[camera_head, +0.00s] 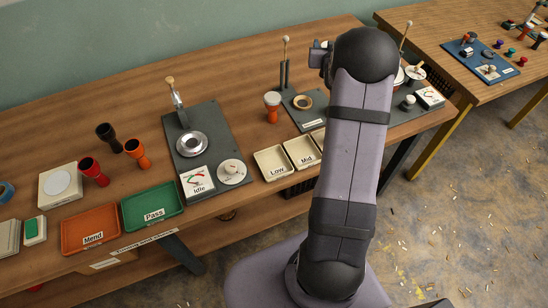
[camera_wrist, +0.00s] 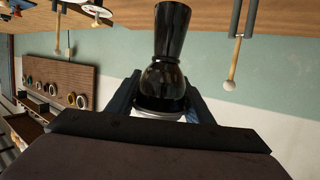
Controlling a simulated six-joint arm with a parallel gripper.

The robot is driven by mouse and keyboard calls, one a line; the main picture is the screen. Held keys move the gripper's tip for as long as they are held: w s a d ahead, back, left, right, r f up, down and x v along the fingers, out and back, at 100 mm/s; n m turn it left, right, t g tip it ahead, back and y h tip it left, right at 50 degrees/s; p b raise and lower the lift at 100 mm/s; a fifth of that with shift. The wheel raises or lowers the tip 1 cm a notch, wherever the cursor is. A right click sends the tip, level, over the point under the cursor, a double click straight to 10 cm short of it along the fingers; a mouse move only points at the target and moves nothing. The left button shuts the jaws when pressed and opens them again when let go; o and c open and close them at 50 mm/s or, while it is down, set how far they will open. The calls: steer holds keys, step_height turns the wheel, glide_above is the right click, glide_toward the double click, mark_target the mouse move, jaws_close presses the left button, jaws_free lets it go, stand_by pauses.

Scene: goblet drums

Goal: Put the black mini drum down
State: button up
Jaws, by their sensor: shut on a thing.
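My gripper (camera_wrist: 163,106) is shut on a glossy black mini drum (camera_wrist: 166,60) in the wrist view. Its fingers sit on either side of the drum's rounded bowl, and a pale band shows at the end near the palm. The narrower flared end points away from the palm, toward the wooden surface at the picture's top; I cannot tell whether it touches. In the head view my arm hides the held drum and the fingers.
The Mend tray (camera_head: 90,250), Pass tray (camera_head: 133,222), Low tray (camera_head: 272,177) and Mid tray (camera_head: 315,165) line the front edge. A grey plate (camera_head: 200,122) holds a metal ring. Bare wood lies behind.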

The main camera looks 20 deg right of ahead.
steer(key=s+a+f+n+y+p, duration=0.1)
steer(key=s+a+f, duration=0.2)
steer(key=s, duration=0.3)
steer(key=s+a+f+n+y, duration=0.1)
steer(key=s+a+n+y, duration=0.25)
steer(key=a, duration=0.55)
steer(key=s+a+n+y, duration=0.3)
steer(key=a+y, duration=0.1)
steer(key=a, duration=0.4)
steer(key=s+a+f+n+y, duration=0.1)
steer(key=s+a+n+y, duration=0.25)
steer(key=a, duration=0.55)
steer(key=shift+m+t+y, duration=0.3)
steer(key=shift+m, duration=0.1)
steer(key=shift+w+d+f, duration=0.1)
steer(key=shift+f, duration=1.4)
steer(key=shift+w+d+f, duration=0.1)
steer(key=shift+f, duration=1.35)
steer(key=shift+s+f, duration=0.1)
steer(key=shift+f+p, duration=0.4)
steer(key=shift+f, duration=1.35)
steer(key=shift+f, duration=0.1)
